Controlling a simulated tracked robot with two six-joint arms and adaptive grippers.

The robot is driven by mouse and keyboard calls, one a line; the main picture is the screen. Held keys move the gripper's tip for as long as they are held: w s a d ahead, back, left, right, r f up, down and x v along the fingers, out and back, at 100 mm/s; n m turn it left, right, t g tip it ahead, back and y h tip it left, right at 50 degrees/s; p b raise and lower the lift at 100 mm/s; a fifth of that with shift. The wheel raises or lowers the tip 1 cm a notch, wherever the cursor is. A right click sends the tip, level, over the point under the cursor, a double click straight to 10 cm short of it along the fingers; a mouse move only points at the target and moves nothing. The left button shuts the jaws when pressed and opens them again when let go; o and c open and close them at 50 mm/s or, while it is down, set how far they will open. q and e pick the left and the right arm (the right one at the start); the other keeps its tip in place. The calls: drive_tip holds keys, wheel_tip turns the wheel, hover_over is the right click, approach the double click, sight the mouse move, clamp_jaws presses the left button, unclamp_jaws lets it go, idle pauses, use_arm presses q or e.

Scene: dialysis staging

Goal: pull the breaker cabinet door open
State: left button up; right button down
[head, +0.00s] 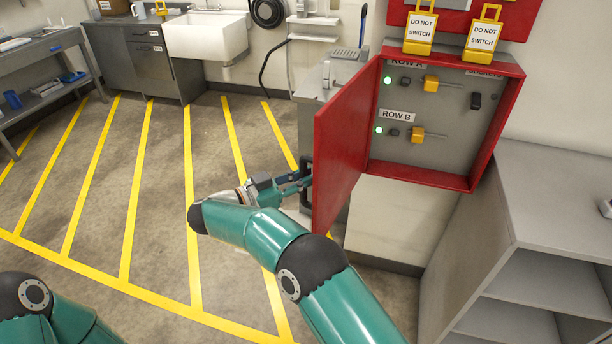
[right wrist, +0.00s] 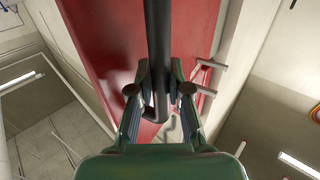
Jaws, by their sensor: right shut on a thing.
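The red breaker cabinet (head: 498,125) hangs on the wall, and its red door (head: 345,135) stands wide open, swung out on the left side. The grey inside shows rows of switches with yellow parts and two green lights. My right gripper (head: 303,181) is shut on the black door handle (head: 307,165) on the door's outer face. In the right wrist view the dark handle bar (right wrist: 157,45) runs between the two fingers (right wrist: 160,92), with the red door (right wrist: 105,40) behind it. My left gripper is out of view; only part of that arm shows.
A grey shelf unit (head: 545,205) stands below and right of the cabinet. A grey counter (head: 312,85) stands behind the door. Two yellow "DO NOT SWITCH" tags (head: 421,32) hang above the cabinet. The yellow-striped floor (head: 160,180) to the left is clear.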

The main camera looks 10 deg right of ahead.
drive_tip(key=shift+w+a, duration=0.2)
idle(0.4)
drive_tip(key=c, duration=1.2)
unclamp_jaws()
